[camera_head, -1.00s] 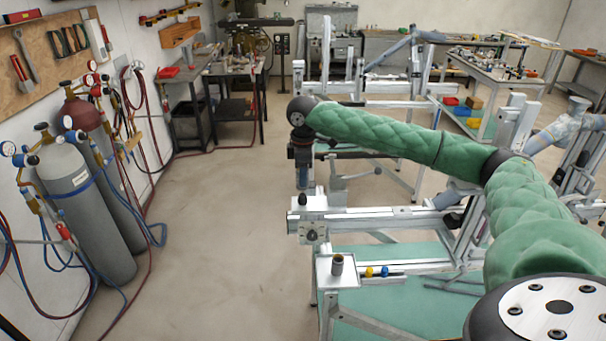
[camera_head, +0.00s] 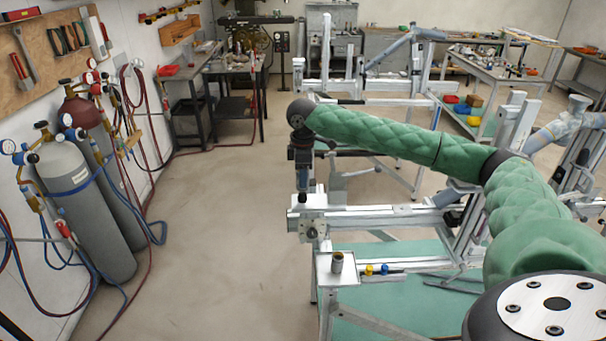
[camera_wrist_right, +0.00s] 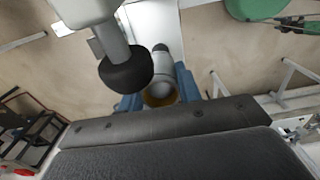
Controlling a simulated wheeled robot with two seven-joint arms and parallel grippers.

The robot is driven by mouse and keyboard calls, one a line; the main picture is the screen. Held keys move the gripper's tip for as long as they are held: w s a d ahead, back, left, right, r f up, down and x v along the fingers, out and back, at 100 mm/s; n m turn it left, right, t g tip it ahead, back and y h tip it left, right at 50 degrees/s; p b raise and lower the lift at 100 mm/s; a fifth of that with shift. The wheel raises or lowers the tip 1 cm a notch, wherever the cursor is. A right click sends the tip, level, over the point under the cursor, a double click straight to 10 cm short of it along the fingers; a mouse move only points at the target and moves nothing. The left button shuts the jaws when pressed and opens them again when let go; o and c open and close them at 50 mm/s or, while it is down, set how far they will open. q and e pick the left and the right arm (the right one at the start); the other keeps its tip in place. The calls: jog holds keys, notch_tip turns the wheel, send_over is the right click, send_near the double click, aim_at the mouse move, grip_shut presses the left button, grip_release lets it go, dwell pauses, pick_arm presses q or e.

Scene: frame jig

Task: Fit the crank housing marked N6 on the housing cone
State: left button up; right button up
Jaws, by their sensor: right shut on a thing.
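My right gripper (camera_head: 303,184) points down just above the left end of the jig's upper rail. In the right wrist view its blue fingers (camera_wrist_right: 159,98) are shut on a short metal tube with a brownish rim (camera_wrist_right: 160,97), which looks like a crank housing; no N6 mark can be read. A grey post with a black cap (camera_wrist_right: 125,70) stands close to the left of the fingers. In the head view a small dark knob (camera_head: 303,198) shows right under the gripper. I cannot clearly make out the housing cone. My left gripper is not in view.
A small tray (camera_head: 326,279) on the jig holds an upright metal tube (camera_head: 337,262). The jig's rail (camera_head: 400,217) runs right. Gas cylinders (camera_head: 85,205) stand left; the floor between is clear.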

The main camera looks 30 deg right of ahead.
jog(key=shift+a+f, duration=0.1)
jog(key=shift+f, duration=0.4)
